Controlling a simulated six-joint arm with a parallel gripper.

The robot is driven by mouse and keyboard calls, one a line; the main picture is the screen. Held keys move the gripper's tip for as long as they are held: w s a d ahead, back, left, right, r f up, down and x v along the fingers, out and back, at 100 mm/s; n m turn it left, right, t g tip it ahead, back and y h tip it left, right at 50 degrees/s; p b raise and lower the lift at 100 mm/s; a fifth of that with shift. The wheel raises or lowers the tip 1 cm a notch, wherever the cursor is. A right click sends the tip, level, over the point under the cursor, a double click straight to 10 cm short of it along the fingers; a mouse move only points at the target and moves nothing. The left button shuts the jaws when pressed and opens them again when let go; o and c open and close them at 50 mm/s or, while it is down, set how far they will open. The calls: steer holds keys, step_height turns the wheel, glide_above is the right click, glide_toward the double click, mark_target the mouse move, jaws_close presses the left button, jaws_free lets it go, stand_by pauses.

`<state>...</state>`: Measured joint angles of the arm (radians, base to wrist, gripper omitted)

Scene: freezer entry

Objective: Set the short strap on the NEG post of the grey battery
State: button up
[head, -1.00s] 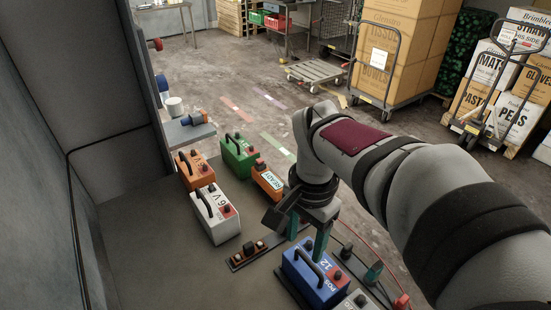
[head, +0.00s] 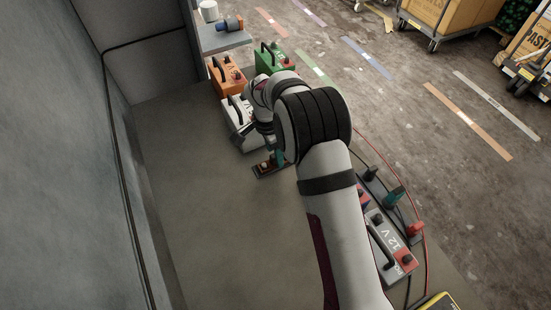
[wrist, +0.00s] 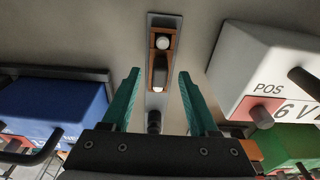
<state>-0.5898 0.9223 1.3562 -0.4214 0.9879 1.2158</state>
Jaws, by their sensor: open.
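The copper-coloured short strap (wrist: 151,70) lies on a narrow dark holder (wrist: 175,25) in the wrist view, with a pale round top and a pale block along it. The holder also shows in the head view (head: 258,174), partly hidden by my arm. My gripper (wrist: 158,98) is open and empty, its two teal fingers on either side of the holder's line; contact with the strap cannot be told. The grey battery (head: 379,228), marked 12 V, stands at the right in the head view. I cannot make out which of its posts is NEG.
A white 6 V battery (wrist: 245,60) is right of the fingers, with a green one (wrist: 290,145) near it. A blue battery (wrist: 50,105) is at left. An orange battery (head: 226,76) stands farther back. Cables and a teal-handled clamp (head: 394,197) lie by the grey battery. The bench's left is clear.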

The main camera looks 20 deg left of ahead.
steer(key=shift+w+d+f, duration=0.1)
steer(key=shift+f, duration=0.75)
jaws_close()
steer(key=shift+r, duration=0.15)
step_height(320, 180, up, 14)
stand_by(0.3)
steer(key=s+d+m+g, duration=0.1)
steer(key=s+d+m, duration=0.4)
steer(key=d+m, duration=0.4)
steer(key=s+d+r+m+g, duration=0.1)
steer(key=s+d+m, duration=0.4)
steer(key=d+m, duration=0.4)
steer(key=d, duration=0.7)
steer(key=shift+d+r, duration=0.15)
steer(key=shift+r, duration=0.05)
